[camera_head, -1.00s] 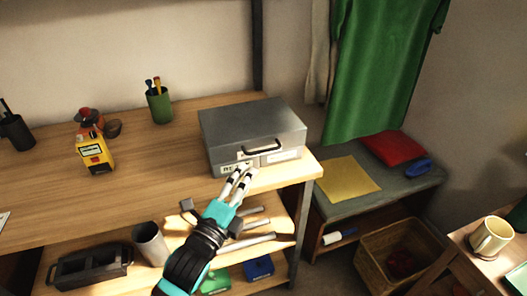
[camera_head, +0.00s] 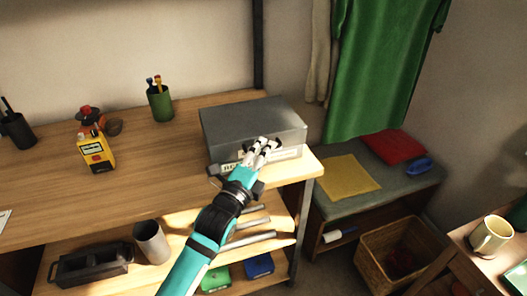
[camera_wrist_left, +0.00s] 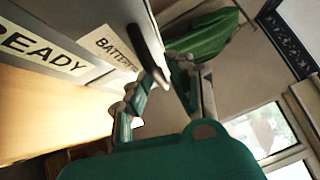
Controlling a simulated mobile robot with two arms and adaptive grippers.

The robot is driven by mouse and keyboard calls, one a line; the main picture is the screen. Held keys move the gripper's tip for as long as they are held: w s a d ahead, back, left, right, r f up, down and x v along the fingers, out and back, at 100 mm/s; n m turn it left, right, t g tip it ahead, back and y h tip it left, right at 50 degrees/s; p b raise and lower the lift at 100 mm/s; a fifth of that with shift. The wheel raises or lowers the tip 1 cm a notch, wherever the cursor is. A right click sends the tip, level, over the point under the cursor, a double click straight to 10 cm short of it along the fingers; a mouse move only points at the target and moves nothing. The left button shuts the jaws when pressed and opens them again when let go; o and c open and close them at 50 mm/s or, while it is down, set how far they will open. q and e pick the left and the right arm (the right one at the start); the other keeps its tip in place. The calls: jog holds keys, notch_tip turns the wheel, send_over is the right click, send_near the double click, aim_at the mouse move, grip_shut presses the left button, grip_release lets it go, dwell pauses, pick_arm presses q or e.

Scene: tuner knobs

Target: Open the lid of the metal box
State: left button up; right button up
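The grey metal box (camera_head: 250,119) sits at the right end of the wooden workbench, its lid closed. Its front carries a dark handle and white labels. My left gripper (camera_head: 262,147) is at the box front, over the handle and hiding much of it in the head view. In the left wrist view the black handle (camera_wrist_left: 149,48) reaches between my two spread fingers (camera_wrist_left: 160,82). I cannot tell whether either finger touches it. The labels read "READY" and "BATTE…", partly cut off. My right gripper is not in view.
The workbench (camera_head: 150,180) left of the box is mostly clear. A green pen cup (camera_head: 160,104) and a yellow device (camera_head: 96,153) stand there. A shelf below holds metal tubes and small boxes. A low bench with a yellow cloth (camera_head: 348,177) is at the right.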

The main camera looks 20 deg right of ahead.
pick_arm(q)
grip_shut()
